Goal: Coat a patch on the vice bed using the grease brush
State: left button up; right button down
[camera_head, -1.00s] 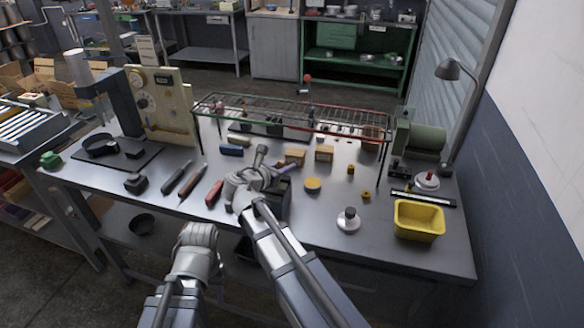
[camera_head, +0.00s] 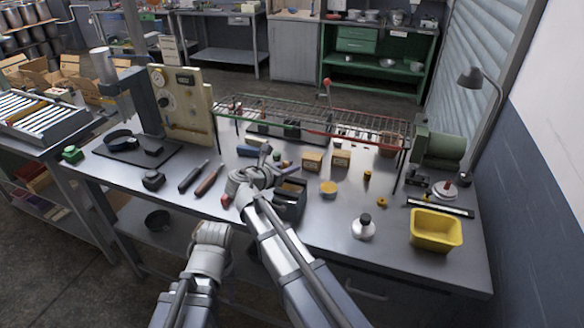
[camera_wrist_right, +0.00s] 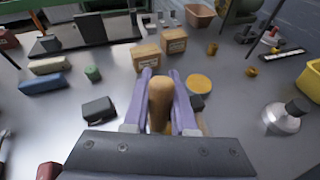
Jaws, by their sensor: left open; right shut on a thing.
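My right gripper (camera_head: 284,172) is over the middle of the workbench. In the right wrist view its purple fingers (camera_wrist_right: 160,100) are shut on a rounded wooden handle (camera_wrist_right: 160,103), which I take as the grease brush. The brush's bristles are hidden. A dark, box-like block (camera_head: 290,201) stands just right of the right wrist in the head view; I cannot tell whether it is the vice. No patch of grease shows. My left gripper (camera_head: 210,238) is low at the bench's front edge, holding nothing visible; its fingertips are hard to make out.
Two cardboard boxes (camera_head: 312,161), a yellow-topped tin (camera_head: 328,188), a silver oil can (camera_head: 363,227) and a yellow bin (camera_head: 436,230) are on the right. Two dark-handled tools (camera_head: 208,180) lie left. A wire rack (camera_head: 310,118) spans the back.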

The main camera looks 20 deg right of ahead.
jog(key=shift+r, duration=0.1)
notch_tip(320, 180, up, 6)
jog(key=p, duration=0.6)
notch_tip(320, 180, up, 3)
jog(key=p, duration=0.3)
dwell(0.4)
dwell(0.4)
